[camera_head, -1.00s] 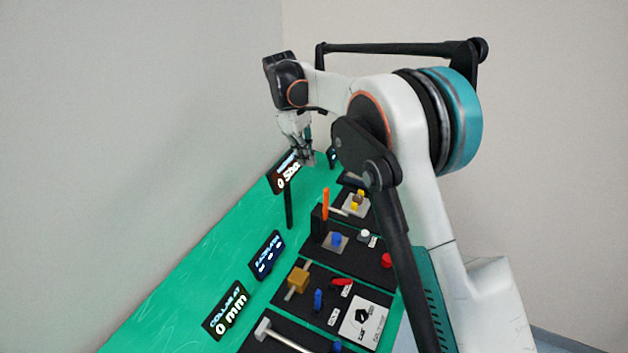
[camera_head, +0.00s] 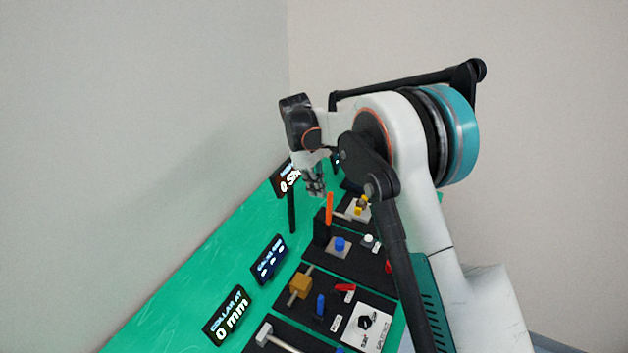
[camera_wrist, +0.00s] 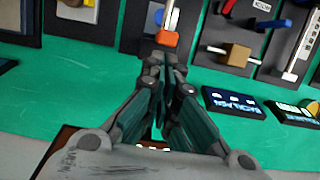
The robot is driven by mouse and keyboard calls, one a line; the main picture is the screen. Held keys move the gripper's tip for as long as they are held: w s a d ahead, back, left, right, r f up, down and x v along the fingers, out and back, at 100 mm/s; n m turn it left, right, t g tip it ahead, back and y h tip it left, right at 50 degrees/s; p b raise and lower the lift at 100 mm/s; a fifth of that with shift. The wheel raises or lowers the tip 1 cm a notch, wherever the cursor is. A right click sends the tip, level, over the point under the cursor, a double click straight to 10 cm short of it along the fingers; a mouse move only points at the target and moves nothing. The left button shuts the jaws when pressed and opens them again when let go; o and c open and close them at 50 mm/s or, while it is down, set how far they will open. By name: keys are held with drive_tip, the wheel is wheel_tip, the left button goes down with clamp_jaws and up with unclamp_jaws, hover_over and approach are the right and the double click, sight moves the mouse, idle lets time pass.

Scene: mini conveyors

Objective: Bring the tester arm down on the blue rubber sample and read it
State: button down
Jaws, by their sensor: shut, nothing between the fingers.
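An orange upright lever (camera_head: 329,208), which looks like the tester arm, stands at a black post on a dark panel. Its orange end (camera_wrist: 167,39) shows in the wrist view just beyond my fingertips. The blue sample (camera_head: 340,243) sits on a grey plate beside the post; a bit of blue (camera_wrist: 160,17) shows beside the lever in the wrist view. My gripper (camera_head: 318,190) is shut and empty, pointing down above and slightly left of the lever's top. I cannot tell whether my fingertips (camera_wrist: 168,62) touch it. A display reading 0 Sh (camera_head: 285,178) is partly hidden behind my gripper.
Nearer panels hold a yellow-brown block on a rod (camera_head: 301,285), a red lever (camera_head: 345,287) and a black dial (camera_head: 365,322). A white button (camera_head: 368,239) is right of the sample. Further displays (camera_head: 228,315) stand along the left.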

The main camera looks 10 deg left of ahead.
drive_tip(key=shift+f, duration=0.2)
drive_tip(key=shift+d+r, duration=0.1)
drive_tip(key=shift+d, duration=0.1)
drive_tip(key=shift+s+d+y, duration=0.15)
drive_tip(key=shift+d+y, duration=0.15)
drive_tip(key=shift+y, duration=0.1)
